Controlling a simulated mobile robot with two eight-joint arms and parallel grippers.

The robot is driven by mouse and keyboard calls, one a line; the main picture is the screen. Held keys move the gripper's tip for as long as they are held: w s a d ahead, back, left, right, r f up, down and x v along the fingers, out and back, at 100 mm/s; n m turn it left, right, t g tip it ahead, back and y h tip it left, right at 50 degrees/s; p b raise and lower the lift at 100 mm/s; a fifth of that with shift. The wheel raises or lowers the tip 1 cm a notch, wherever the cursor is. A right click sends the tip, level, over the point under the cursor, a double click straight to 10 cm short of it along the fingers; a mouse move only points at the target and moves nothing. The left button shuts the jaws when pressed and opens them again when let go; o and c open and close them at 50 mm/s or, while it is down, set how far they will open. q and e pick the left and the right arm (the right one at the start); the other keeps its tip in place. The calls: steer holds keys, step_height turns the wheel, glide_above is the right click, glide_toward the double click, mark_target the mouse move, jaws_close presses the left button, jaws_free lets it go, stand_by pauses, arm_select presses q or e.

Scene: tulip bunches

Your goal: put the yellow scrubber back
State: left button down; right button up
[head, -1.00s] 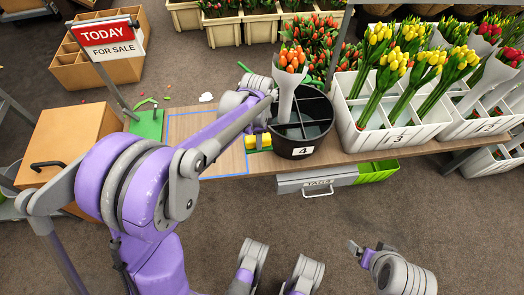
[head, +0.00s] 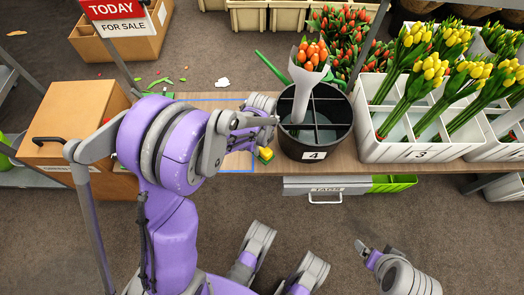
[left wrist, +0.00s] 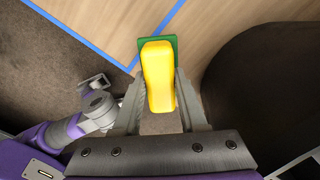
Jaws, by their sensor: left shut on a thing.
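The yellow scrubber (head: 266,153), with a green part beneath, is at the front edge of the wooden table, left of the black bucket. In the left wrist view the scrubber (left wrist: 158,75) sits between the fingers of my left gripper (left wrist: 158,98), which is shut on it. In the head view my left gripper (head: 262,138) is partly hidden by its own arm. I cannot tell whether the scrubber touches the tabletop. My right gripper (head: 365,253) is low at the right, away from the table; its jaw opening is unclear.
A blue tape outline (head: 222,101) marks the table (head: 350,168) left of the scrubber. The black bucket (head: 315,153), labelled 4, holds orange tulips close on the right. White crates (head: 425,152) of tulips stand farther right. A cardboard box (head: 75,118) is at the left.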

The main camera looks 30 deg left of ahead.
mark_target(261, 151)
arm_select(q)
steer(key=shift+f+b, duration=0.5)
steer(key=shift+f, duration=1.2)
steer(key=shift+f, duration=0.1)
steer(key=shift+c, duration=2.2)
jaws_free()
